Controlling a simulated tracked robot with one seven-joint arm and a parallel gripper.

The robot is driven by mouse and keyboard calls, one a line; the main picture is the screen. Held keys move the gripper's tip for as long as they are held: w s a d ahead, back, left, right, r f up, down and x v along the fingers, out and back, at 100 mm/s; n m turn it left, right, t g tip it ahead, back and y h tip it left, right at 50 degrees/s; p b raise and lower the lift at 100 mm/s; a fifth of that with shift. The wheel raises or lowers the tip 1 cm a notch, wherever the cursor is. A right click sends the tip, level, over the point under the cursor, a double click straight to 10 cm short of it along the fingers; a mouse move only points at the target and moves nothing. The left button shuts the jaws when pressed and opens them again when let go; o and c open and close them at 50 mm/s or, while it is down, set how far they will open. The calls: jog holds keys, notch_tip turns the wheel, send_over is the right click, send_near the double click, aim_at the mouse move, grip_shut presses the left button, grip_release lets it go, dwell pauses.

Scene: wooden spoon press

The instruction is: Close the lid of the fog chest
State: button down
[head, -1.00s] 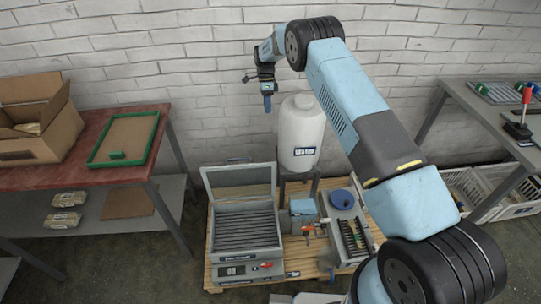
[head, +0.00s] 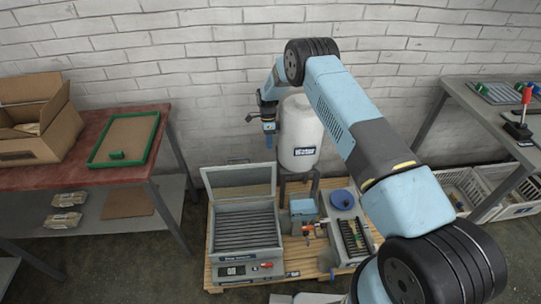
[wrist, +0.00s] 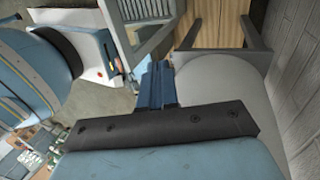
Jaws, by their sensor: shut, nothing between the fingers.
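The fog chest (head: 246,240) is the grey box with a slatted inside at the left of the wooden pallet. Its lid (head: 238,182) stands open, raised at the back edge and leaning slightly back. My gripper (head: 269,141) hangs pointing down above and behind the lid's right corner, apart from it, just left of the white tank. The blue fingers are together and empty; they also show in the wrist view (wrist: 157,88). The chest is hard to make out in the wrist view.
The white tank (head: 300,138) stands on a frame close to the right of my gripper. Right of the chest are a small blue-grey box (head: 303,208) and a unit with a blue round cap (head: 342,198). A red-topped table (head: 75,176) is at the left.

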jog(key=s+f, duration=0.1)
jog(key=s, duration=0.2)
jog(key=s+d+f, duration=0.1)
jog(key=s, duration=0.1)
jog(key=shift+f, duration=0.35)
jog(key=shift+a, duration=0.1)
